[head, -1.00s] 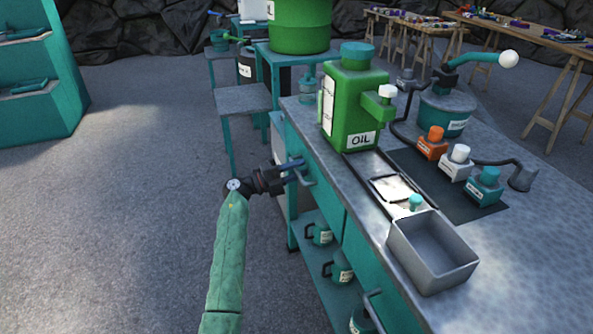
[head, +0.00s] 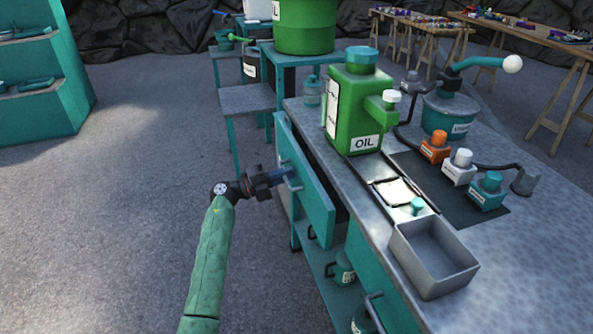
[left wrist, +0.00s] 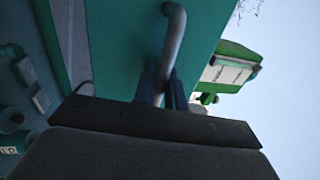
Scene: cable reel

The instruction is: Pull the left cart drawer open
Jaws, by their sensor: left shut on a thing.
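The left cart drawer (head: 312,195) is a teal front on the cart's left side. It stands partly out from the cart, with a dark gap behind its upper edge. My left gripper (head: 284,177) is shut on the drawer's grey bar handle. In the left wrist view the handle (left wrist: 174,40) runs down between the two dark fingers (left wrist: 163,88), against the teal drawer front (left wrist: 120,45). The drawer's inside is mostly hidden in the head view. My right gripper is not in view.
The cart top (head: 500,245) holds a green oil can (head: 352,110), a grey open bin (head: 433,262) and small coloured bottles. Another drawer handle (head: 374,310) sticks out nearer me. A teal side table (head: 245,99) stands behind. The floor left of the cart is clear.

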